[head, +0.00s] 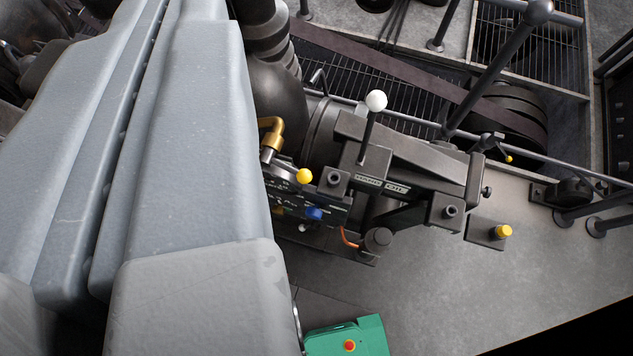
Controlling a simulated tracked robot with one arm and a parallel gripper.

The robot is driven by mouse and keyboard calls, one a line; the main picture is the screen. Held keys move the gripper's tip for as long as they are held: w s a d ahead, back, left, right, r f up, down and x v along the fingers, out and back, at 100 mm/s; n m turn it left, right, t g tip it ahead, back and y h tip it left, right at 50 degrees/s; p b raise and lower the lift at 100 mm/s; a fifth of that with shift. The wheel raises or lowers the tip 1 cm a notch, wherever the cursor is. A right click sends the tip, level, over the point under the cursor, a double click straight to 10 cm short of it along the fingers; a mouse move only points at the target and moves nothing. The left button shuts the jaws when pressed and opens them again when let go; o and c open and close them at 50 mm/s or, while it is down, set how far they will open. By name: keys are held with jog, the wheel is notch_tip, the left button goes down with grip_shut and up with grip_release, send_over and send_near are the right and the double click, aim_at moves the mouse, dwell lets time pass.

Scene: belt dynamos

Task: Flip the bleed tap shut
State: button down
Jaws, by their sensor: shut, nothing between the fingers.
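A dark machine block (410,168) stands right of centre, tilted in the picture. On its left side are a brass elbow (271,133), a yellow ball knob (304,176) and a blue knob (314,213). A lever with a white ball (376,100) rises from its top. A small yellow-tipped lever (508,158) sits on the rail to the right. I cannot tell for sure which of these is the bleed tap, or how it is set. My large grey arm fills the left side and hides part of the machine. My gripper's fingers do not show.
A green box with a red button (349,345) stands at the bottom. A yellow cap (503,231) sits on a bracket at right. A railing (500,65), a belt (400,68) and a pulley (505,115) lie behind. Bare floor (450,290) shows at lower right.

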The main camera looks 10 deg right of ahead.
jog(key=w+d+f+m+g+y+p, duration=0.2)
jog(key=w+g+p, duration=0.1)
jog(key=w+p, duration=0.3)
jog(key=m+g+y+p, duration=0.3)
jog(key=m+g+y, duration=0.4)
jog(key=m+y, duration=0.4)
send_near(286, 169)
jog(key=s+a, duration=0.1)
jog(key=s, duration=0.2)
jog(key=s+d+f+m+t+y, duration=0.1)
jog(key=d+f+m+t+y, duration=0.2)
jog(key=d+f+m, duration=0.3)
jog(key=shift+s+d+f+m+t, duration=0.25)
jog(key=shift+s+f+m+t, duration=0.05)
jog(key=shift+m+t, duration=0.45)
jog(key=shift+a, duration=0.15)
jog(key=p+x, duration=0.2)
jog(key=x, duration=0.7)
jog(key=shift+w+a, duration=0.15)
jog(key=shift+a, duration=0.2)
